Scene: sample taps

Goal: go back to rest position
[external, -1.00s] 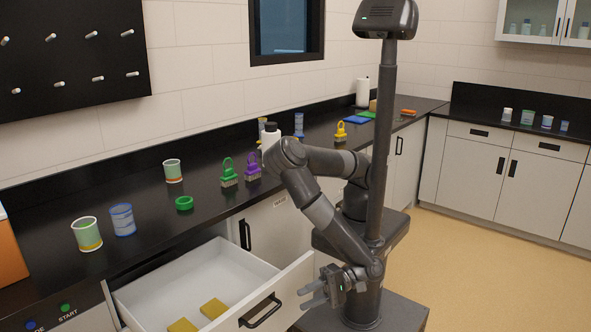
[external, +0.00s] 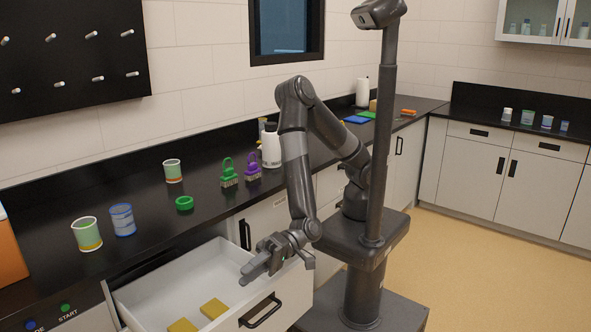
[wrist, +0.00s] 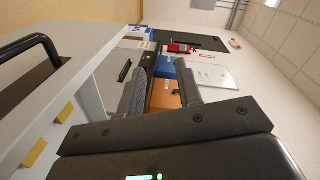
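My gripper (external: 257,264) hangs over the front right part of the open drawer (external: 160,287), at the end of my bent arm. In the wrist view its two fingers (wrist: 162,82) stand apart with nothing between them; only distant boxes show in the gap. Two yellow blocks lie in the drawer: one near the front wall (external: 214,309) and one further left (external: 182,325). They also show at the left of the wrist view. My arm's elbow is raised above the counter, and my forearm slopes down to the gripper.
The drawer's black handle (external: 260,312) sticks out in front. The floor at right is free.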

